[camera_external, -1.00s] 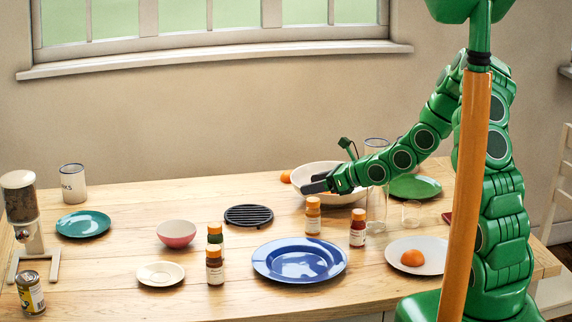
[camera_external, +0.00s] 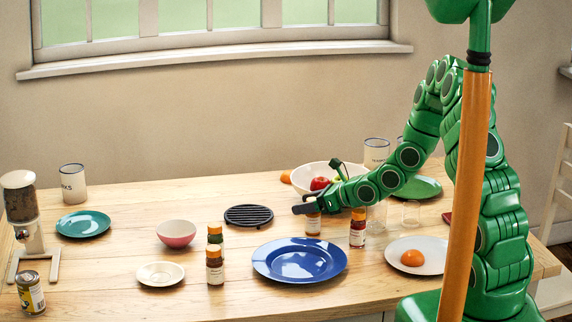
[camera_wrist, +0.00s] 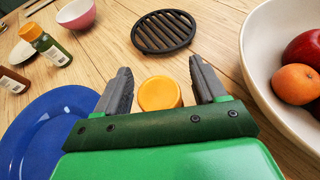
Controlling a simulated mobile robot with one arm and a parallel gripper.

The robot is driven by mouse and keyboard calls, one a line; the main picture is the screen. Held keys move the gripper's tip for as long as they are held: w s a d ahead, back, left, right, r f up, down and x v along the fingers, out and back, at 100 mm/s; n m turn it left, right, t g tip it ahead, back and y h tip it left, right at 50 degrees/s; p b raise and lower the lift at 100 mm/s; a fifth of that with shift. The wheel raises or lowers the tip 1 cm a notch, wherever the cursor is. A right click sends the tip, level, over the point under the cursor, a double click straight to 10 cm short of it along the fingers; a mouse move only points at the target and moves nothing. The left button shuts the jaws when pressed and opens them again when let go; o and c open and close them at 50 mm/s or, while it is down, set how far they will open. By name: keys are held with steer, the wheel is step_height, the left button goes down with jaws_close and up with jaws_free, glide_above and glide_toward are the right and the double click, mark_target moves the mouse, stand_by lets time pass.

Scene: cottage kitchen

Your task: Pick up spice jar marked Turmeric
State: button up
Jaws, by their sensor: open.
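A spice jar with an orange-yellow cap (camera_wrist: 160,94) is between my gripper's fingers (camera_wrist: 162,85) in the wrist view, with a gap on each side. My gripper is open and at the height of the jar's top. The labels are too small to read, so I cannot tell which is Turmeric.
A blue plate (camera_external: 270,265) lies in front of the jar. A white bowl with fruit (camera_external: 305,180) is behind it, close to my arm. A black trivet (camera_external: 248,215) lies to the left. Clear glasses (camera_external: 411,212) stand to the right.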

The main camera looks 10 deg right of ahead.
steer(key=shift+a, duration=0.15)
steer(key=c, duration=1.2)
steer(key=shift+o, duration=0.2)
